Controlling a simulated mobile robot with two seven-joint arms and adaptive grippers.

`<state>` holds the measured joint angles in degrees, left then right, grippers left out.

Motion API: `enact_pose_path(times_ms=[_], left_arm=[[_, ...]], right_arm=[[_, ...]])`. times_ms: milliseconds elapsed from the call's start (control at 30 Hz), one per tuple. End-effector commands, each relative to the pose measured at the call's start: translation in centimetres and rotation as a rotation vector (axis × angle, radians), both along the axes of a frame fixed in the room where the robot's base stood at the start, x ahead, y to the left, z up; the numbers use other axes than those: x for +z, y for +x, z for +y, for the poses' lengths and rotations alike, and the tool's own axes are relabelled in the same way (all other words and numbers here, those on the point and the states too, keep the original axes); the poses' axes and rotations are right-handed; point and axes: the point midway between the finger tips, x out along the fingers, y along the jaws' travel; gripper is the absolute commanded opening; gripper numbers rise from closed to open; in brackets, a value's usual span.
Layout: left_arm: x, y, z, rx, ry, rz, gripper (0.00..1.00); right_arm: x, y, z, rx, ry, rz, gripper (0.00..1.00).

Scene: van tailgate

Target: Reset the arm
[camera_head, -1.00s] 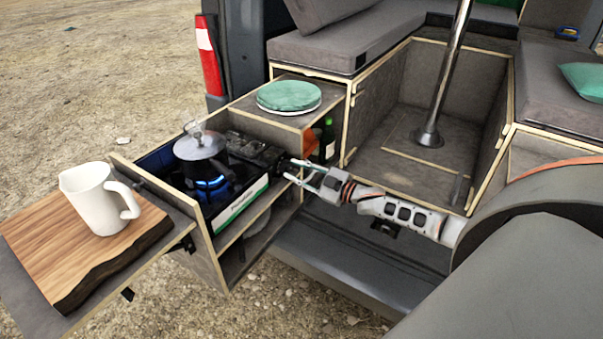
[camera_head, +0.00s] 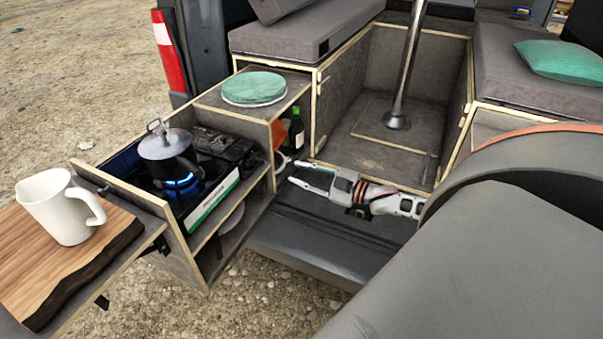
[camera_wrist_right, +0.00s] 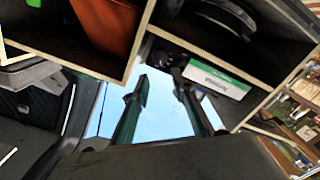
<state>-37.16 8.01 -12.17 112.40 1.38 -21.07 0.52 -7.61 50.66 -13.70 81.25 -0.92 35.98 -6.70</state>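My right gripper (camera_head: 294,173) is at the right of the drawer kitchen, low over the van's floor edge. Its two green fingers are apart and empty, pointing left. The right wrist view shows the same gripper (camera_wrist_right: 160,85) with bright background between its fingers. The camping stove (camera_head: 212,205) is left of the gripper, and a gap lies between them. Its burner has a blue flame under a lidded grey pot (camera_head: 165,148). My left gripper is out of view.
A white jug (camera_head: 58,205) stands on a wooden board (camera_head: 70,260) at the left. Green plates (camera_head: 253,88) lie on the cabinet top. A green bottle (camera_head: 296,128) stands in the cabinet's side shelf. A metal post (camera_head: 408,70) rises from the van floor.

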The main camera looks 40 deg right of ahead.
Motion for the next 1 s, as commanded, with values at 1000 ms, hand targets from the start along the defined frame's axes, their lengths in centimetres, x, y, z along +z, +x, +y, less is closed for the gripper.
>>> enact_pose_path(times_ms=[1000], left_arm=[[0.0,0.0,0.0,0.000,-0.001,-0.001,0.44]], right_arm=[[-12.4,-8.8,14.8,-0.088,0.139,0.294,0.26]])
